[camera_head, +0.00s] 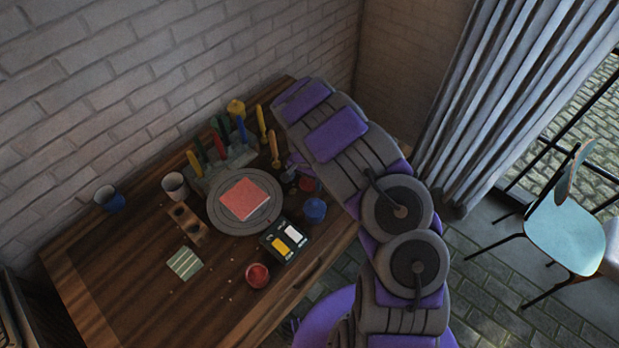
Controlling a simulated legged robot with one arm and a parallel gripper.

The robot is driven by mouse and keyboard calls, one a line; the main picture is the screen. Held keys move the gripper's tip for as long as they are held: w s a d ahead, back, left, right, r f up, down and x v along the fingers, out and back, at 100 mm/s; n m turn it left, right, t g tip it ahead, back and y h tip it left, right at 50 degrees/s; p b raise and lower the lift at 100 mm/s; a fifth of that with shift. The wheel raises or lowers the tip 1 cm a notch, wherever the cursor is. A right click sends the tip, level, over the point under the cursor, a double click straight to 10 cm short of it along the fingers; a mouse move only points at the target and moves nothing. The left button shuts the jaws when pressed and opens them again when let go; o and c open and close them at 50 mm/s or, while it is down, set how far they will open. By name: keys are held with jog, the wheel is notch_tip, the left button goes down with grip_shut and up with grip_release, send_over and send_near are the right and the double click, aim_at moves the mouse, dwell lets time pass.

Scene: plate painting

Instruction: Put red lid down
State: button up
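My gripper (292,178) is over the back right part of the wooden table, just right of the round grey turntable. A small dark red piece (308,184), which looks like the red lid, shows right at the gripper, partly covered by my arm. I cannot tell whether the fingers are closed on it or whether it touches the table. A red paint pot (257,275) stands near the table's front edge, with its red top facing up.
The turntable (216,219) carries a square pink-red plate (244,199). A blue pot (315,210) stands close to my gripper. A dark tray (271,249) holds yellow and white blocks. A tool rack (231,159), cups and a striped square (185,263) are further left. The table's front left is mostly clear.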

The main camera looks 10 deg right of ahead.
jog(key=shift+a, duration=0.65)
jog(key=shift+d, duration=0.3)
jog(key=shift+d+r, duration=0.85)
jog(key=shift+r, duration=0.15)
notch_tip(320, 180, up, 6)
jog(key=a+r+p, duration=0.1)
jog(key=a+p, duration=0.1)
notch_tip(320, 180, up, 15)
jog(key=n, duration=0.1)
send_over(302, 183)
jog(key=s+d, duration=0.3)
jog(key=s, duration=0.5)
jog(key=s+r+n, duration=0.2)
jog(key=s+r, duration=0.1)
jog(key=s, duration=0.7)
jog(key=s+a+r+n+g, duration=0.1)
jog(key=s+r, duration=0.3)
jog(key=s, duration=0.7)
jog(key=s+a+r+n, duration=0.1)
jog(key=s+r+n, duration=0.3)
jog(key=s, duration=0.6)
jog(key=shift+s+g, duration=0.25)
jog(key=shift+g, duration=0.15)
jog(key=shift+a, duration=0.15)
